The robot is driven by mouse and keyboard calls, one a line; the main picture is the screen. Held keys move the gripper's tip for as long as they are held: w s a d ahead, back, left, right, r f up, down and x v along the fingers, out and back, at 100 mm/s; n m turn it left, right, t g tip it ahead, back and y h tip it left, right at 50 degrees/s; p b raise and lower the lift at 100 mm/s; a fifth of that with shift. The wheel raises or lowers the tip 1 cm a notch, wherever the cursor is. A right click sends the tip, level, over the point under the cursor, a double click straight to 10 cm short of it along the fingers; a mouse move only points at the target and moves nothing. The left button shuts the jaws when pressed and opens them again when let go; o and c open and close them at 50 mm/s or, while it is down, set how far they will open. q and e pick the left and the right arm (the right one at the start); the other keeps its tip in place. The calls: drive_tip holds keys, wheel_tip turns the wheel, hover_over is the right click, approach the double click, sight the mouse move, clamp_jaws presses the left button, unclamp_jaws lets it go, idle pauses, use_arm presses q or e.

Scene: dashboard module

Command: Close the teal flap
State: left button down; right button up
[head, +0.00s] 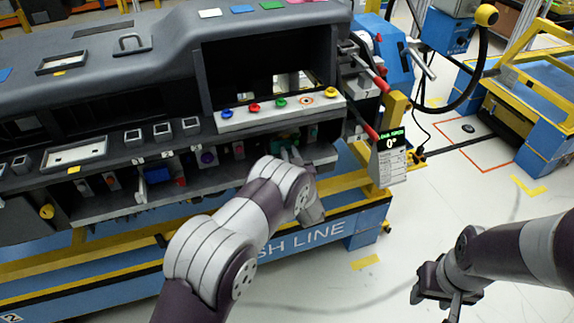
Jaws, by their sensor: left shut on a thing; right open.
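The teal flap (284,138) shows as a small patch of teal in the lower row of the grey dashboard module (130,70), right of the middle. Most of it is hidden by my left arm, and its exact angle cannot be told. My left gripper (291,155) is at the flap and shut on it, its fingertips largely hidden. My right gripper (450,299) is open and empty, low at the right over the white floor, well away from the dashboard.
A shelf with blue, red, green and yellow knobs (281,104) lies above the flap. Red-handled levers (370,130) and a small display (391,142) stand to the right. A blue and yellow stand (350,220) is below.

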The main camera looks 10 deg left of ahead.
use_arm(q)
drive_tip(key=shift+w+f+n+g+y+b, duration=0.15)
drive_tip(key=shift+w+n+g+y+b, duration=0.25)
drive_tip(key=shift+y+b, duration=0.3)
drive_tip(key=shift+n+y, duration=0.3)
drive_tip(key=shift+r, duration=0.2)
drive_tip(key=c, duration=1)
unclamp_jaws()
drive_tip(key=shift+c, duration=0.2)
drive_tip(key=v, duration=1.2)
drive_tip(key=shift+s+d, duration=0.25)
